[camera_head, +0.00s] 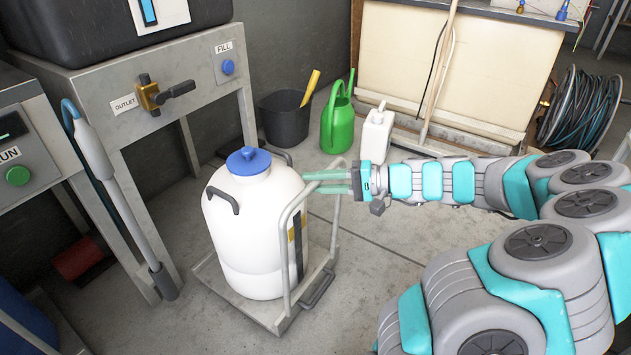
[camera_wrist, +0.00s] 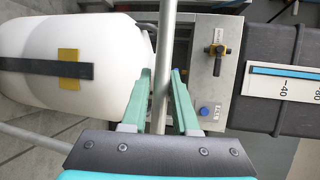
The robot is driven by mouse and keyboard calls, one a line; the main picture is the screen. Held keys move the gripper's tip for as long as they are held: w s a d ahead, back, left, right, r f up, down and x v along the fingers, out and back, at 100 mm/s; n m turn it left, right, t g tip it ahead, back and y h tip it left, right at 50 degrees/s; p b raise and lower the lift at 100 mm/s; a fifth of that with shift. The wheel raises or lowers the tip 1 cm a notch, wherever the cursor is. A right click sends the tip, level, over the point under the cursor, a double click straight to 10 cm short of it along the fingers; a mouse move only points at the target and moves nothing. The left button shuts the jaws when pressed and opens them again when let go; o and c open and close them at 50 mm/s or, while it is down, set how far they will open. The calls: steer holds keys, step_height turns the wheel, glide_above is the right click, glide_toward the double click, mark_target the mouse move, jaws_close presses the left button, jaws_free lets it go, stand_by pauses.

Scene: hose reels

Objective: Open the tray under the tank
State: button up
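A black tank (camera_head: 120,25) with a level gauge sits on a grey metal stand (camera_head: 180,85) at the upper left; it also shows at the right of the wrist view (camera_wrist: 290,85). The stand's front carries an outlet valve (camera_head: 160,93) and a blue FILL button (camera_head: 228,67). I cannot make out a tray under the tank. My gripper (camera_head: 308,182) is beside the white blue-capped container (camera_head: 258,225), at the trolley's upright handle (camera_head: 286,250). In the wrist view the fingers (camera_wrist: 162,72) are apart, on either side of the handle's metal bar (camera_wrist: 165,35), with a gap visible.
The container stands on a low trolley (camera_head: 235,298) in front of the stand. A black bucket (camera_head: 285,118), green watering can (camera_head: 338,120) and white bottle (camera_head: 376,135) stand behind. A hose reel (camera_head: 580,110) is at the right. Floor right of the trolley is clear.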

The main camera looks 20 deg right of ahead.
steer(key=o, duration=0.3)
steer(key=shift+o, duration=0.2)
steer(key=v, duration=0.7)
steer(key=shift+s+d+p, duration=0.25)
steer(key=shift+d+p, duration=0.05)
steer(key=shift+p, duration=0.1)
steer(key=s+a+r+n+g+h+p, duration=0.25)
steer(key=s+a+g, duration=0.3)
steer(key=a, duration=0.45)
steer(key=s+a+r+n+g+h+p, duration=0.2)
steer(key=s+a+r+n+g+p, duration=0.15)
steer(key=s+a, duration=0.45)
steer(key=s+d+h+p, duration=0.1)
steer(key=s+h+p, duration=0.1)
steer(key=s+h, duration=0.2)
steer(key=s+d+r+n+g+h+p, duration=0.1)
steer(key=s+d+h+p, duration=0.1)
steer(key=s, duration=0.7)
steer(key=h+p, duration=0.1)
steer(key=h, duration=0.1)
steer(key=shift+s+r+n+h, duration=0.25)
steer(key=shift+s+n+h, duration=0.05)
steer(key=shift+s+h, duration=0.05)
